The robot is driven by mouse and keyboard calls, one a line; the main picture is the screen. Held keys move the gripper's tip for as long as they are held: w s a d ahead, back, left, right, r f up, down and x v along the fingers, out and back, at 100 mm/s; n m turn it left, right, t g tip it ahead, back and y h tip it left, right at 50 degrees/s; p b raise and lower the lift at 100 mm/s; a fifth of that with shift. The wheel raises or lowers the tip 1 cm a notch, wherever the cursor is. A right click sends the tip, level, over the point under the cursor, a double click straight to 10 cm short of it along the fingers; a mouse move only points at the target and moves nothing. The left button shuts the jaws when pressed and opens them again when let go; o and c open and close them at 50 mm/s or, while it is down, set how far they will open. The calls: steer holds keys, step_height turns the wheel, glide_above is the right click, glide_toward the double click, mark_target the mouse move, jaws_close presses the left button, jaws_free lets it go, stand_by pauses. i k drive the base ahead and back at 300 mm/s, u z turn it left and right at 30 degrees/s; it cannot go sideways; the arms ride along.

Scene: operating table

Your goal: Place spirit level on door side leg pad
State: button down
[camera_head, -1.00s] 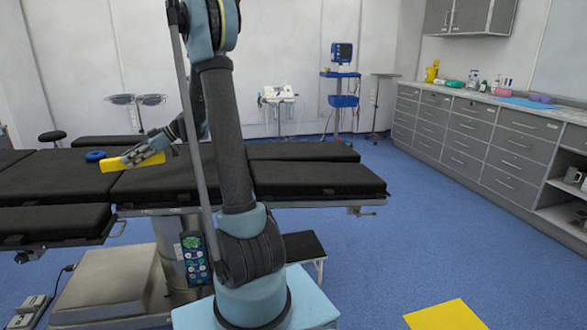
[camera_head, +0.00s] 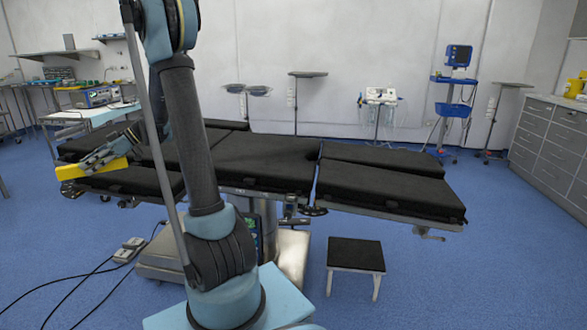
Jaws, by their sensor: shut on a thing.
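My gripper (camera_head: 106,160) is at the left of the view, shut on the yellow spirit level (camera_head: 88,169), which points out to the left and is slightly tilted. Behind and below it is the operating table with black pads. At the table's right end are two separate leg pads, a near one (camera_head: 390,190) and a far one (camera_head: 384,157). Another black pad (camera_head: 140,180) lies at the left end, close to the level in the picture. I cannot tell whether the level touches anything. No door shows, so I cannot tell which pad is door side.
A black step stool (camera_head: 356,254) stands on the floor in front of the table. A foot pedal (camera_head: 130,249) and cables lie on the floor at the left. Grey drawer cabinets (camera_head: 548,140) line the right. The floor at the front right is clear.

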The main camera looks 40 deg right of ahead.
mark_target(388, 185)
steer(key=u, duration=0.9)
steer(key=k, duration=1.95)
steer(key=z, duration=2.2)
steer(key=i, duration=0.35)
steer(key=z, duration=0.2)
